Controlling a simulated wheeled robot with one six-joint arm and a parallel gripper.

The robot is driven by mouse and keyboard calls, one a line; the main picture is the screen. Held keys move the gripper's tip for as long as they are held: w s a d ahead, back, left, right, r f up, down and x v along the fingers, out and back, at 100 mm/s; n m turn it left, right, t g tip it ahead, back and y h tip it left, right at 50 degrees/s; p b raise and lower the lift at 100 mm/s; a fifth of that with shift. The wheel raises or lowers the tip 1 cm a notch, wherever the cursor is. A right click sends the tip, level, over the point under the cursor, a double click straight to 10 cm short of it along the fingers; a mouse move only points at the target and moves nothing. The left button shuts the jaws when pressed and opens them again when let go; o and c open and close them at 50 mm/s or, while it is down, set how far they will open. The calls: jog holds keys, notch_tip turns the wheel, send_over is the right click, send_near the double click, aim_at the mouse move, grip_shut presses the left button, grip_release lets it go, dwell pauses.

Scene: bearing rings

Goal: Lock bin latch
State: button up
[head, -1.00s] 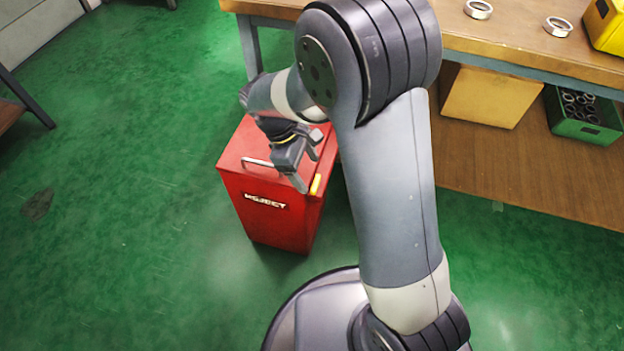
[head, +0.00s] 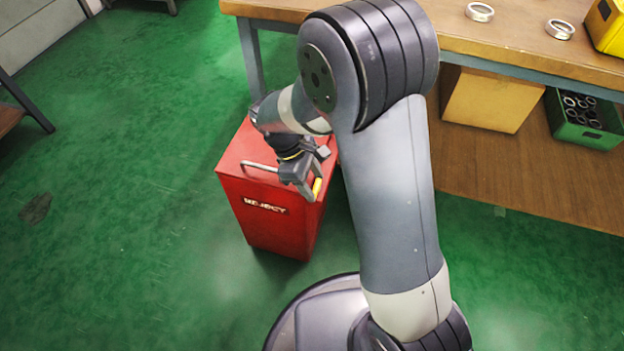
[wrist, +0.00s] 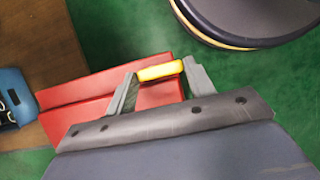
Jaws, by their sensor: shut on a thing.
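The red reject bin (head: 262,212) stands on the green floor with its lid down and a metal handle (head: 258,166) on top. It also shows in the wrist view (wrist: 85,103). A yellow latch (head: 317,188) sits at the bin's right side. In the wrist view the yellow latch (wrist: 160,71) lies between my two fingertips. My gripper (head: 318,187) is at that right side of the bin, shut on the latch. Part of the lid is hidden behind my arm and gripper.
A wooden workbench (head: 470,50) stands behind the bin, with two metal rings (head: 479,12) on top. Its lower shelf holds a yellow box (head: 487,98) and a green crate of rings (head: 583,122). The floor left of the bin is clear.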

jog(key=shift+c, duration=1.3)
jog(key=m+p, duration=0.1)
jog(key=m+g+p, duration=0.1)
jog(key=p, duration=0.1)
jog(key=shift+w+r+m, duration=0.15)
jog(key=shift+r+m, duration=0.05)
jog(key=shift+m, duration=0.1)
jog(key=m+p, duration=0.1)
jog(key=m, duration=0.1)
jog(key=m+g+y+p, duration=0.1)
jog(key=m, duration=0.1)
jog(key=w+m+y+p, duration=0.1)
jog(key=m+p, duration=0.1)
jog(key=shift+g, duration=0.3)
jog(key=m+y+p, duration=0.1)
jog(key=m, duration=0.1)
jog(key=m+y, duration=0.1)
jog(key=m, duration=0.1)
jog(key=shift+w+d+f+m+p, duration=0.1)
jog(key=shift+w+m+p, duration=0.1)
jog(key=shift+m+p, duration=0.2)
jog(key=shift+w+d+m+y+p, duration=0.15)
jog(key=shift+m+y+p, duration=0.25)
jog(key=shift+m, duration=0.75)
jog(key=shift+w+d+m+y+p, duration=0.15)
jog(key=shift+m+y, duration=0.35)
jog(key=shift+m, duration=0.65)
jog(key=shift+a+f, duration=0.1)
jog(key=o, duration=1)
jog(key=shift+s, duration=0.1)
